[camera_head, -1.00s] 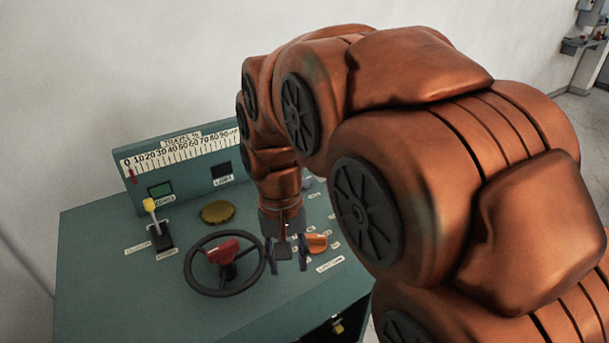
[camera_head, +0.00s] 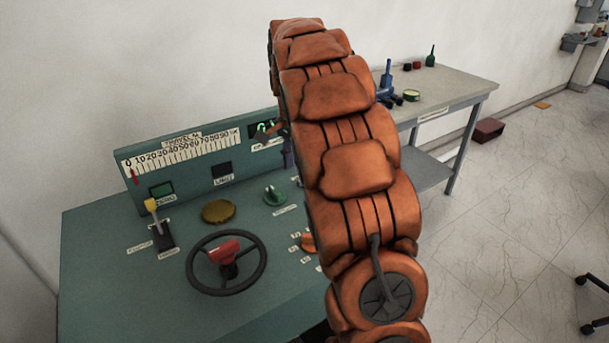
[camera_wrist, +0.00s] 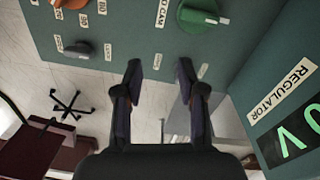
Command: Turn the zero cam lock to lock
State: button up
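A green round knob (camera_wrist: 203,12) with a pale pointer is at the top edge of the wrist view, partly cut off. A label ending in "O CAM" (camera_wrist: 161,13) is beside it, with smaller labels nearby. A green knob (camera_head: 274,196) also shows on the console in the head view. My gripper (camera_wrist: 160,68) is open and empty, its two dark fingers apart. It hangs near the console's right end, below the green knob in the wrist picture and not touching it. In the head view my arm mostly hides the gripper.
The green console (camera_head: 120,265) carries a black handwheel (camera_head: 192,270), a yellow-tipped lever (camera_head: 152,205), a yellow disc (camera_head: 218,211) and an orange knob (camera_head: 308,242). The regulator display (camera_wrist: 298,130) is close on the right. A dark knob (camera_wrist: 77,50) is at left. A workbench (camera_head: 460,88) stands beyond.

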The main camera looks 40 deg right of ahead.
jog(key=w+d+m, duration=0.1)
jog(key=d, duration=0.1)
jog(key=w+d+f+m, duration=0.1)
jog(key=w+d, duration=0.2)
jog(key=d, duration=0.1)
jog(key=shift+w+d+f+m, duration=0.1)
jog(key=shift+w+f+m, duration=0.25)
jog(key=shift+m, duration=0.05)
jog(key=shift+f+p, duration=1.25)
jog(key=shift+f, duration=2.7)
jog(key=shift+c, duration=0.4)
grip_shut()
